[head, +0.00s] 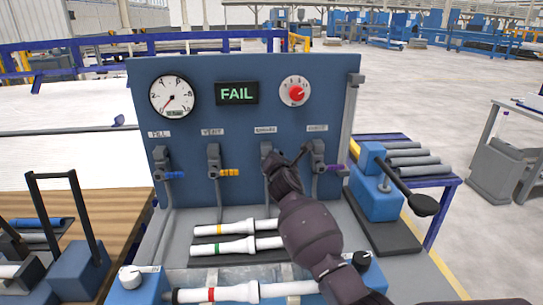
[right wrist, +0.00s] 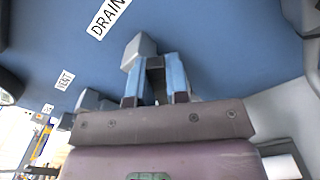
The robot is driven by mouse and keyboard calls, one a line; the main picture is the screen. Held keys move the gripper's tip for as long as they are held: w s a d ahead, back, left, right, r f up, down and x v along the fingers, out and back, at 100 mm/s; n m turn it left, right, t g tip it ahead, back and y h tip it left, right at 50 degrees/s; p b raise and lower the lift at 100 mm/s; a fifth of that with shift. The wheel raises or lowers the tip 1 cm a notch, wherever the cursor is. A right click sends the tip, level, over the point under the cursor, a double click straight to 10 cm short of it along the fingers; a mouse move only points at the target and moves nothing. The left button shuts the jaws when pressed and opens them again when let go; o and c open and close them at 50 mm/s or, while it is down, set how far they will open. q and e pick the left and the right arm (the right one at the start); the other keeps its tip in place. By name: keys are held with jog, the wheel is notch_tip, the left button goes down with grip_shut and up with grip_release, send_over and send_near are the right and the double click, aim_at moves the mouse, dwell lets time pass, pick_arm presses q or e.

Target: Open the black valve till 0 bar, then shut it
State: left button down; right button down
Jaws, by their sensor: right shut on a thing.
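A blue panel (head: 240,125) carries a row of valves with coloured handles. My right gripper (head: 286,160) is at the third valve from the left, and its hand hides most of that valve. In the right wrist view my right gripper (right wrist: 154,78) has its blue-tipped fingers on either side of the black valve handle (right wrist: 156,64), below the grey valve body (right wrist: 138,48) and the DRAIN label. The pressure gauge (head: 172,97) has a red needle pointing to the lower left; its numbers are too small to read surely. My left gripper is out of view.
The display (head: 237,93) reads FAIL, beside a red knob (head: 296,92). Blue (head: 175,175), yellow (head: 230,173) and purple (head: 333,168) valve handles flank the right hand. White pipes (head: 222,247) lie below the panel. A blue lever pump (head: 375,190) stands at right.

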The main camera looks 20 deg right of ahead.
jog(key=shift+s+d+f+m, duration=0.1)
jog(key=shift+d+f+m, duration=0.3)
jog(key=shift+m, duration=0.5)
pick_arm(q)
jog(key=b, duration=0.1)
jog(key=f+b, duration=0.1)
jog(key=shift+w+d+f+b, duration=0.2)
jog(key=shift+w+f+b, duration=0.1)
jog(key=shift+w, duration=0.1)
pick_arm(e)
jog(key=f+m, duration=0.1)
jog(key=m, duration=0.2)
jog(key=d+f+m, duration=0.1)
jog(key=m, duration=0.2)
jog(key=f+m, duration=0.2)
jog(key=m, duration=0.1)
jog(key=shift+s+d+m, duration=0.25)
jog(key=shift+d+m, duration=0.05)
jog(key=shift+d, duration=0.05)
jog(key=c, duration=1.1)
grip_release()
jog(key=shift+s, duration=0.1)
